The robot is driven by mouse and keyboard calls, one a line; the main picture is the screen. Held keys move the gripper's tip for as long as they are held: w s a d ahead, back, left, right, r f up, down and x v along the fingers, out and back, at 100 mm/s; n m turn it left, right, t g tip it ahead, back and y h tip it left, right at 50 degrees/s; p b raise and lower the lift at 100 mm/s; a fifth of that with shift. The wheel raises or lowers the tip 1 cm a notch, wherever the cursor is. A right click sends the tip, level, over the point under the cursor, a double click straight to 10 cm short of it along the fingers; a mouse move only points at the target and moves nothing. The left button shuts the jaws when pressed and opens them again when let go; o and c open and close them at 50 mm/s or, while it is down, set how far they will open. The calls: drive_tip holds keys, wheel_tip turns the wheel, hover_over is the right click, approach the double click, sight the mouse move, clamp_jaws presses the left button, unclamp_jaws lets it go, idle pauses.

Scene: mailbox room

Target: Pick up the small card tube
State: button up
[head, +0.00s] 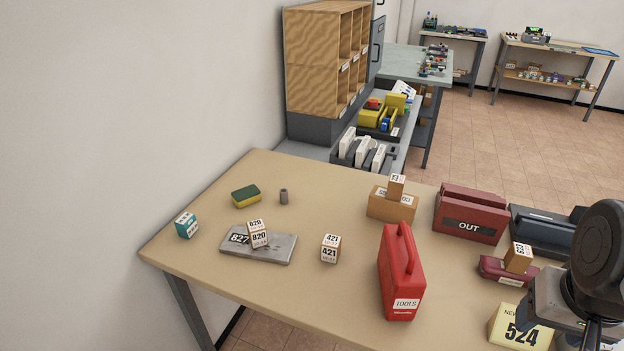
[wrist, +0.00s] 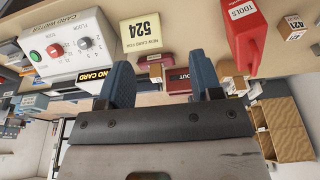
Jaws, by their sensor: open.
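A small grey upright cylinder (head: 284,196), which looks like the card tube, stands on the tan table (head: 330,190) in the head view. It is just right of a green and yellow sponge (head: 245,197). I cannot make it out in the wrist view. My gripper (wrist: 163,82) shows in the wrist view as two blue-grey fingers, wide apart with nothing held between them. In the head view my arm is at the far right edge, far from the cylinder, and its fingertips are not clear there.
A grey plate (head: 282,250) with number cubes lies in front of the cylinder. A red TOOLS box (head: 401,275) stands tall between my arm and it. A cardboard box (head: 391,206), the red OUT tray (head: 468,215) and a yellow 524 box (head: 507,328) are also on the table.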

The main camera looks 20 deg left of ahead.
drive_tip(key=w+a+f+m+g+y, duration=0.2)
drive_tip(key=w+a+m+y, duration=0.2)
drive_tip(key=w+a, duration=0.9)
drive_tip(key=w+a+f+m+g+y, duration=0.2)
drive_tip(key=w+a+m+y, duration=0.15)
drive_tip(key=w+a, duration=0.95)
drive_tip(key=m+g+y, duration=0.1)
drive_tip(key=m+y, duration=0.5)
drive_tip(key=m, duration=0.2)
approach(286, 192)
drive_tip(key=x, duration=0.3)
drive_tip(key=shift+a+f, duration=0.1)
drive_tip(key=shift+a, duration=0.1)
drive_tip(key=shift+x, duration=1.3)
